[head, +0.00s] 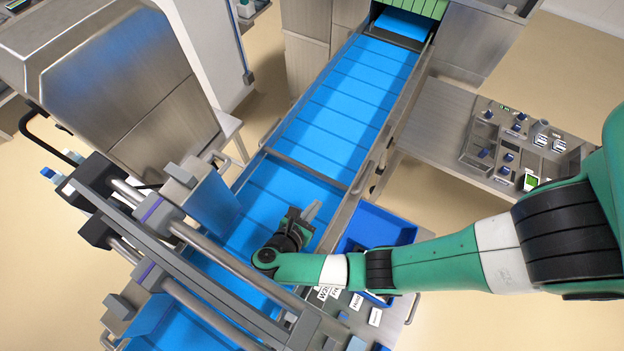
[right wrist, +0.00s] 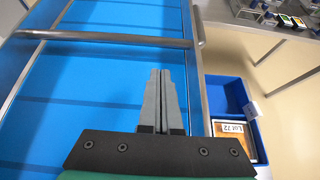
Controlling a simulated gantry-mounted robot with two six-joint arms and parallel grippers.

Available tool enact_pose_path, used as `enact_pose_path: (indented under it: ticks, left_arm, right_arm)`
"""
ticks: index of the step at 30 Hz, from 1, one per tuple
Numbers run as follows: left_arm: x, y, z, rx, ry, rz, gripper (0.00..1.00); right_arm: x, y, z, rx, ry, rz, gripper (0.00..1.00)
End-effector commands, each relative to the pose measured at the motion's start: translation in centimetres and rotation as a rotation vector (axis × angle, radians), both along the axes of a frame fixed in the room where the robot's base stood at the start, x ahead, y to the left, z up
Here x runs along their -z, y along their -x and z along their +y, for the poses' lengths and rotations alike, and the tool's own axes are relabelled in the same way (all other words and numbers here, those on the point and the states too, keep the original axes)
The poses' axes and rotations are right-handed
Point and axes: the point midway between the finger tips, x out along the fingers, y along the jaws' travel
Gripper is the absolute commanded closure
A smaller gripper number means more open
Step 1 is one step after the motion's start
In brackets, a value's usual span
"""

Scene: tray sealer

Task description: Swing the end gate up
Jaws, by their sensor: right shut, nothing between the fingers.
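A thin metal crossbar (head: 306,168) spans the blue conveyor ahead of my right gripper; I take it for the end gate, though I cannot be sure. It lies low across the belt, with a small handle (head: 362,178) at its right end. The bar (right wrist: 100,39) also crosses the upper part of the right wrist view, with the handle (right wrist: 198,26) at its right end. My right gripper (head: 312,210) is shut and empty over the belt, apart from the bar. Its closed fingers (right wrist: 164,75) point toward the bar in the wrist view. My left gripper is out of view.
A blue bin (head: 395,229) stands right of the conveyor; in the wrist view it (right wrist: 245,110) holds a labelled box. Steel rails and rods (head: 190,235) cross the belt at lower left. The belt (head: 345,95) beyond the bar is clear.

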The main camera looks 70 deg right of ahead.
Motion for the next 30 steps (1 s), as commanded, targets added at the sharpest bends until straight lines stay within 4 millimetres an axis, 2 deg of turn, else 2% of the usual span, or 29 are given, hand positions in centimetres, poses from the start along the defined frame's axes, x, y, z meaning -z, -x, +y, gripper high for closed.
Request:
enact_pose_path:
  ticks: [1, 8, 11, 20, 21, 24, 30]
  left_arm:
    - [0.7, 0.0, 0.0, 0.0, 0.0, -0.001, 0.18]
    - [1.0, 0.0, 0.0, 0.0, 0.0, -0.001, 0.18]
    - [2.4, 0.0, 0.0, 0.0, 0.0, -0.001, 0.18]
    - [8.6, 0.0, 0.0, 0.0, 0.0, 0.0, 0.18]
    - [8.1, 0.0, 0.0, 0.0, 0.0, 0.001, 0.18]
    - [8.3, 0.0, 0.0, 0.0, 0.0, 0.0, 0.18]
    - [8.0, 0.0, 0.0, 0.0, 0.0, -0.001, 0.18]
  right_arm:
    - [0.7, 0.0, 0.2, -0.008, 0.002, 0.001, 1.0]
    - [0.8, -0.1, 0.0, -0.012, 0.0, -0.003, 1.0]
    - [1.6, 0.0, -0.7, -0.011, 0.0, -0.005, 1.0]
    - [4.2, 0.5, -4.3, -0.008, 0.001, -0.008, 1.0]
    - [4.0, 0.6, -5.1, -0.007, 0.001, -0.003, 1.0]
    - [4.6, 0.8, -6.6, -0.008, 0.001, -0.002, 1.0]
    - [5.3, 0.9, -8.1, -0.011, 0.001, -0.003, 1.0]
